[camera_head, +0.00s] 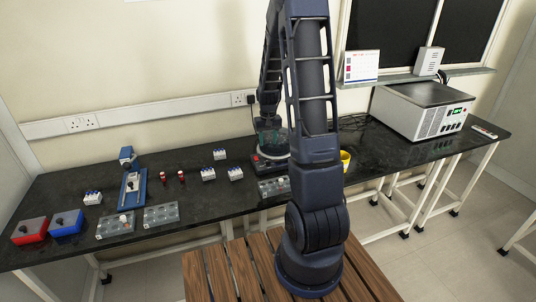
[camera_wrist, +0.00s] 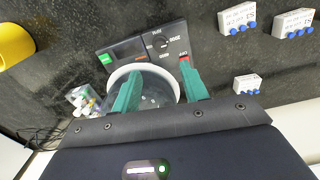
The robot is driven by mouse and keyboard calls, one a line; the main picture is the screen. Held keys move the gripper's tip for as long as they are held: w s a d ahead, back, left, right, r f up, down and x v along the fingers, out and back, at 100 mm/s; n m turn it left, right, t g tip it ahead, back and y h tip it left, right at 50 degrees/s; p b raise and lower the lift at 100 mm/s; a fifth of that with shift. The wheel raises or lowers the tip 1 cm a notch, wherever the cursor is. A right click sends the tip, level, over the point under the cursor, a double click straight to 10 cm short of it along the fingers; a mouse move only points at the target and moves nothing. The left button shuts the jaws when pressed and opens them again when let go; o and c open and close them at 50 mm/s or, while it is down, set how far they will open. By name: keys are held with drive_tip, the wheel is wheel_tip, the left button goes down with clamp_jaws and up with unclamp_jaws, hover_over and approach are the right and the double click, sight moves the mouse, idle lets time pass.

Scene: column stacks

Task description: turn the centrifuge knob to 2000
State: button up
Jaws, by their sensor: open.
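The centrifuge has a dark front panel (camera_wrist: 130,45) and a round white-rimmed bowl (camera_wrist: 148,68) in the wrist view. A small dark knob (camera_wrist: 159,44) sits on the panel by the RPM marking, with small numerals around it that are hard to read. A red switch (camera_wrist: 184,58) and a green display (camera_wrist: 105,59) are on the same panel. My gripper (camera_wrist: 160,72) is open, its green fingers apart over the bowl, with the knob beyond the fingertips and untouched. In the head view, the centrifuge (camera_head: 262,163) is partly hidden behind my arm.
Several white tube racks with blue caps (camera_wrist: 238,18) lie right of the centrifuge in the wrist view. A yellow cup (camera_wrist: 14,45) stands to the left. In the head view, a large white instrument (camera_head: 425,108) occupies the right of the black bench, and red and blue boxes (camera_head: 66,222) the left.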

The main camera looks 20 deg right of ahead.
sight(268, 160)
wheel_tip(268, 160, down, 11)
drive_tip(key=n, duration=0.4)
idle(0.5)
clamp_jaws()
